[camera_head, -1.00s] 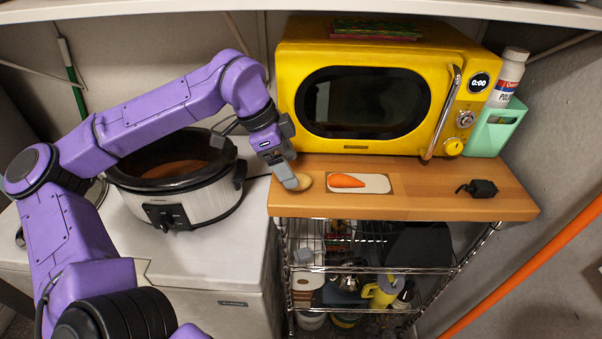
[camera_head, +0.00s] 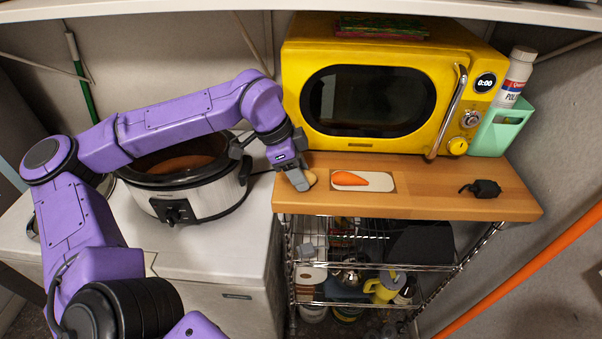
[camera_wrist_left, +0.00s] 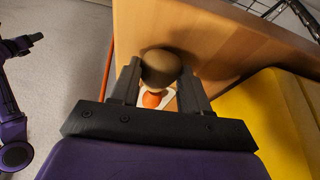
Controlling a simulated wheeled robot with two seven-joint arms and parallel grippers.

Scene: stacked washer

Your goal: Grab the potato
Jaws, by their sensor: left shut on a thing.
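The potato (camera_head: 310,178) is a round tan thing at the left end of the wooden shelf top, partly hidden behind my gripper in the head view. In the left wrist view the brownish potato (camera_wrist_left: 160,67) sits between the two dark fingers. My left gripper (camera_head: 301,182) is shut on it; its fingers (camera_wrist_left: 160,84) lie on either side of the potato. Whether the potato touches the wood is hard to tell.
An orange carrot (camera_head: 350,179) lies on a small white board (camera_head: 381,182) right of the potato. A yellow microwave (camera_head: 450,70) stands behind. A slow cooker (camera_head: 200,195) stands left, under my arm. A black object (camera_head: 485,188) lies on the wooden top (camera_head: 430,195) at right.

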